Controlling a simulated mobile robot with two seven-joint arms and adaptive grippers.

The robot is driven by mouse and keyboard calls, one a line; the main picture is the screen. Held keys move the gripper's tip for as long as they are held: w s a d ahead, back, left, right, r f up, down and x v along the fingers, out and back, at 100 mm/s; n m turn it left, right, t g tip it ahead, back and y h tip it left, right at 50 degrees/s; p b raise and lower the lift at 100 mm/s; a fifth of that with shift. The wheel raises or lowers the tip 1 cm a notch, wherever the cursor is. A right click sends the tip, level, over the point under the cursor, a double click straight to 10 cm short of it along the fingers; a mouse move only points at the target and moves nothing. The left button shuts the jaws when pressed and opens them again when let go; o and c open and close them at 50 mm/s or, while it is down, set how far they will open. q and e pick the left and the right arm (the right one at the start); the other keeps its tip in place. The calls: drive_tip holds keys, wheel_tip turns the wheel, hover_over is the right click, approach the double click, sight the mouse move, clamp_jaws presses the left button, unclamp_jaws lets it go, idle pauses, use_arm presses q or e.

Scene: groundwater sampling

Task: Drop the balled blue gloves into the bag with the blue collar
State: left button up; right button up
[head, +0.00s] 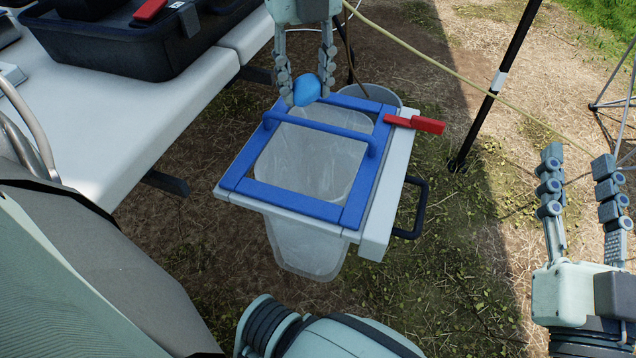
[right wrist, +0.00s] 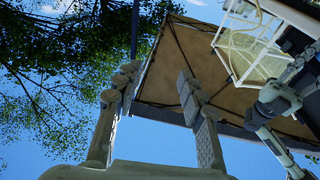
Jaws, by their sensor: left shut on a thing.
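The balled blue gloves (head: 306,90) are held between the fingers of my left gripper (head: 307,88), which is shut on them. They are at the far left corner of the blue collar (head: 238,170), seemingly above it; the exact height is hard to tell. The clear bag (head: 305,245) hangs down through the square collar, and its open mouth shows inside the frame. A blue bar crosses over the mouth. My right gripper (head: 580,190) is open and empty at the right, far from the bag. Its spread fingers also show in the right wrist view (right wrist: 160,115).
A white table (head: 100,160) with a dark case (head: 150,45) stands at the left. A red clamp (head: 415,124) sits on the collar's right edge. A grey bucket (head: 385,94) is behind the collar. A black pole (head: 490,95) and a cord stand to the right.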

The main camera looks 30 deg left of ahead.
use_arm(q)
drive_tip(key=shift+f, duration=0.35)
drive_tip(key=o, duration=0.9)
wheel_tip(320, 180, up, 12)
idle(0.6)
